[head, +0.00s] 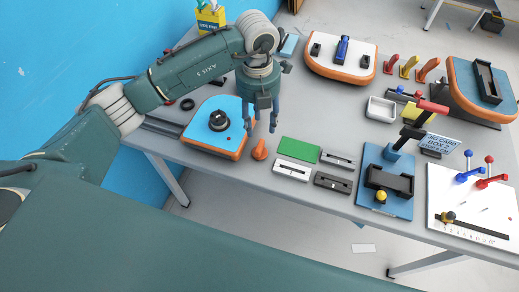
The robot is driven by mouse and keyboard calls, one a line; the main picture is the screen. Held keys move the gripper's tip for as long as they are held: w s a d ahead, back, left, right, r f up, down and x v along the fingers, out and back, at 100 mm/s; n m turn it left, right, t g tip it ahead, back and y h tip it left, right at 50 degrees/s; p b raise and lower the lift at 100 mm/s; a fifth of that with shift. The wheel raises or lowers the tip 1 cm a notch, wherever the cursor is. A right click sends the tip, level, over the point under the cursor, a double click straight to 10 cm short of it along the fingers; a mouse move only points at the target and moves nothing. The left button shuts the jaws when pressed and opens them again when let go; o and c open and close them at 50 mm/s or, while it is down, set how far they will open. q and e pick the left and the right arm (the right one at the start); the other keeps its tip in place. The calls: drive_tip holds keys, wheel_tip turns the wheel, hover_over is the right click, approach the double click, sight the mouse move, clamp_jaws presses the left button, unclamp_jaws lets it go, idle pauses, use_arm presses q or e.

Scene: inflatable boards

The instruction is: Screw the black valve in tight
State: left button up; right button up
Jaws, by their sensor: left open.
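The black valve (219,119) sits on the blue top of an orange-edged inflatable board (199,133) at the left of the table. It looks upright in its place; how deep it is seated I cannot tell. My left gripper (261,128) points down with its fingers apart and empty. In the picture it is to the right of the valve, near the board's right edge, and not around the valve. My right gripper is not in view.
An orange knob-like piece (259,150) stands just below my left gripper in the picture. A green plate (299,150) and small dark and white blocks lie to its right. A white-topped board (341,55) is behind; a blue fixture (384,184) stands at the right.

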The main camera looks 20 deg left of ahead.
use_arm(q)
drive_tip(key=p, duration=0.2)
hover_over(260, 150)
drive_tip(key=w+a, duration=0.1)
drive_tip(key=w, duration=0.1)
drive_tip(key=f, duration=0.5)
drive_tip(key=shift+w+a, duration=0.1)
drive_tip(key=shift+a, duration=0.1)
drive_tip(key=f+p, duration=0.2)
drive_tip(key=f, duration=0.3)
drive_tip(key=shift+s+d+p, duration=0.15)
drive_tip(key=shift+s+p, duration=0.2)
drive_tip(key=shift+p, duration=0.05)
drive_tip(key=shift+w+f, duration=0.1)
drive_tip(key=shift+f, duration=0.2)
clamp_jaws()
